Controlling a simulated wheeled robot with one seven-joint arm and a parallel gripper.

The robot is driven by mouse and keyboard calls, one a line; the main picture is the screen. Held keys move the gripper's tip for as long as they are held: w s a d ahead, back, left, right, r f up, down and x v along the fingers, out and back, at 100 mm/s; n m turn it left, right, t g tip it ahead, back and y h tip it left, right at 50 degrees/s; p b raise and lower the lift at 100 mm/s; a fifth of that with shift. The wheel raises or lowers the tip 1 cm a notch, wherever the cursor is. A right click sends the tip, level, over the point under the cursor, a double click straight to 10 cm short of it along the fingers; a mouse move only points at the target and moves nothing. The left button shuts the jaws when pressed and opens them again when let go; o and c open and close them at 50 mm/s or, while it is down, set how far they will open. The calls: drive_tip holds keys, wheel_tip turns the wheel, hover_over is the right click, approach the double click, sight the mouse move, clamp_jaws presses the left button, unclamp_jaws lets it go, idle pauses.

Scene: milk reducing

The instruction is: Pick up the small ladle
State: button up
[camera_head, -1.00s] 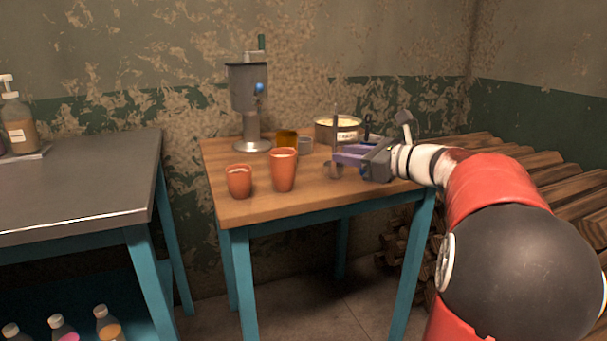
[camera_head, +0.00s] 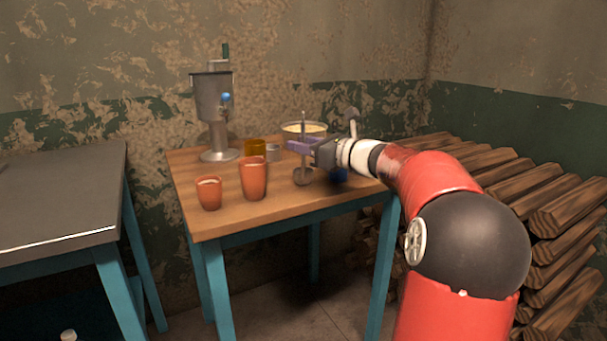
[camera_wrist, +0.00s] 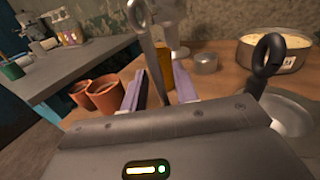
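A metal ladle with a small round bowl (camera_head: 303,177) stands upright at the right part of the wooden table; I take it for the small ladle. Its thin handle rises past my gripper (camera_head: 302,147). In the wrist view the handle (camera_wrist: 149,42) passes between the two purple fingers of my gripper (camera_wrist: 158,78). The fingers are apart, with gaps beside the handle. The lower handle and bowl are hidden there by the gripper body. A larger ladle with a dark hooked handle (camera_wrist: 268,62) is to the right in the wrist view.
Two clay cups (camera_head: 209,193) (camera_head: 254,179) stand left of the ladle. Behind are an amber glass (camera_head: 255,148), a small metal cup (camera_head: 273,153), a pale-filled tin (camera_head: 304,128) and a metal machine (camera_head: 213,110). Stacked logs (camera_head: 480,180) lie right of the table (camera_head: 205,220).

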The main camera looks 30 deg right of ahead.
clamp_jaws()
drive_tip(key=shift+r, duration=0.1)
wheel_tip(320, 180, up, 20)
drive_tip(key=p, duration=0.2)
idle(0.4)
